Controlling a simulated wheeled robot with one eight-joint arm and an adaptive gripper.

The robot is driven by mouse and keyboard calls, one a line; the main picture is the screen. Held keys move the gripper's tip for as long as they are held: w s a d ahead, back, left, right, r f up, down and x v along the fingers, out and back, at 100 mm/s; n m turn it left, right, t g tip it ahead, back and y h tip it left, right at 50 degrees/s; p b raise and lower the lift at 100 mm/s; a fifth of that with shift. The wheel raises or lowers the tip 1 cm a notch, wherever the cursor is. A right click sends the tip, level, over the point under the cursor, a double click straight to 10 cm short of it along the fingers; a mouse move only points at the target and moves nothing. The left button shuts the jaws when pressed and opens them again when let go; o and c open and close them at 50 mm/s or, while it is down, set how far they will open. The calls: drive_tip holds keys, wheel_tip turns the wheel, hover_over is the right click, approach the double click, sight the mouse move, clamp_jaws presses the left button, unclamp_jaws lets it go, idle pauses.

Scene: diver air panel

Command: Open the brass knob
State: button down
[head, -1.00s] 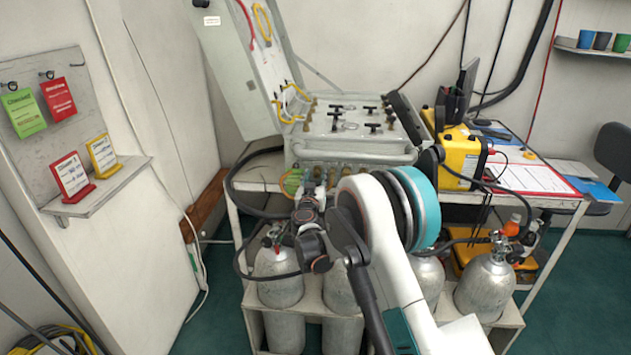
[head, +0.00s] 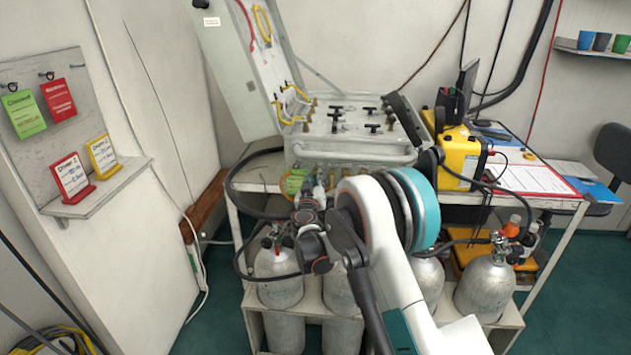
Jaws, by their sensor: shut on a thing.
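The grey air panel (head: 350,150) sits open on the table, with black T-handles and small brass knobs on its top. A row of brass fittings runs along its front face. My gripper (head: 309,194) is at this front face, just right of a green tag (head: 294,184). It is shut on a brass knob there. The fingertips and the held knob are small and mostly hidden by my wrist, so how far the knob is turned cannot be seen.
Several grey cylinders (head: 279,276) stand in a rack below, with black hoses looping near my wrist. A yellow case (head: 461,158) and a clipboard (head: 528,178) lie right of the panel. Tags stand on a left shelf (head: 98,187).

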drive_tip(key=shift+n, duration=4.2)
drive_tip(key=c, duration=1.4)
unclamp_jaws()
drive_tip(key=shift+c, duration=0.2)
drive_tip(key=shift+s, duration=0.1)
drive_tip(key=s, duration=1.1)
drive_tip(key=shift+s+a+f, duration=0.15)
drive_tip(key=shift+s+a, duration=0.15)
drive_tip(key=shift+s, duration=0.1)
